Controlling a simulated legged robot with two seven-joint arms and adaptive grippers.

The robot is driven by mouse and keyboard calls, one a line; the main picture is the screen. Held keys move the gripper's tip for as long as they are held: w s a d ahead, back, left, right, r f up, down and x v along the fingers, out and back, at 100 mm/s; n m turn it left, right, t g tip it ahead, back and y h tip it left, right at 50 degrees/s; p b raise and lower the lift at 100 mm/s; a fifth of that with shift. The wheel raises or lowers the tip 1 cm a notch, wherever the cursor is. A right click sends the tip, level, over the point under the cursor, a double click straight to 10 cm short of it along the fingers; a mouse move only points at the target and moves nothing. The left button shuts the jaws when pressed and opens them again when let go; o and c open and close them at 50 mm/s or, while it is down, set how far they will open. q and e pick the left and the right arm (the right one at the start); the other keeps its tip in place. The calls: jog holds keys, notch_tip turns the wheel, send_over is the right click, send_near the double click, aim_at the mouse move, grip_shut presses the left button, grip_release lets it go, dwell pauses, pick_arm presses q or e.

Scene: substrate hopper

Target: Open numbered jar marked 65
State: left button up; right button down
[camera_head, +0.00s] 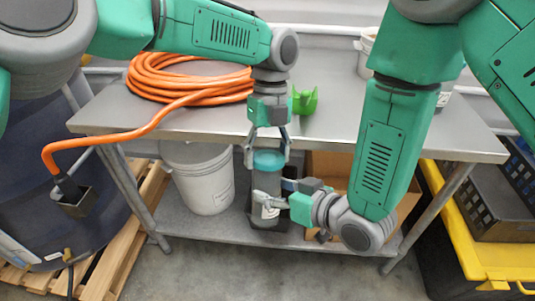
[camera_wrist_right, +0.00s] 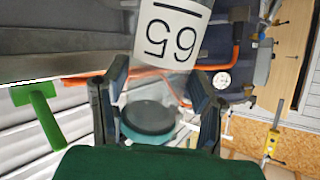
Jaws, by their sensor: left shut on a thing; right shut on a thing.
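A clear jar (camera_head: 268,181) with a teal lid (camera_head: 268,156) is held upright in front of the table's front edge. My left gripper (camera_head: 267,160) points down from above, its two fingers shut around the lid. My right gripper (camera_head: 275,194) comes in from the right and is shut around the jar's body, below the lid. A round dark disc shows through the jar there. I cannot tell whether the lid has turned.
The grey metal table (camera_head: 335,118) carries a coiled orange hose (camera_head: 185,82) and a green holder (camera_head: 304,101). A white bucket (camera_head: 207,182) and a cardboard box (camera_head: 335,165) stand on the lower shelf. A yellow-rimmed bin (camera_head: 465,255) is at right. The tabletop's middle right is clear.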

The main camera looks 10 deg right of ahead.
pick_arm(q)
jog(key=n, duration=0.5)
jog(key=shift+s+d, duration=0.1)
jog(key=shift+d, duration=0.25)
jog(key=n, duration=0.6)
jog(key=shift+a+f, duration=0.1)
jog(key=shift+a, duration=0.05)
jog(key=o, duration=1.3)
jog(key=shift+c, duration=0.2)
jog(key=shift+a, duration=0.15)
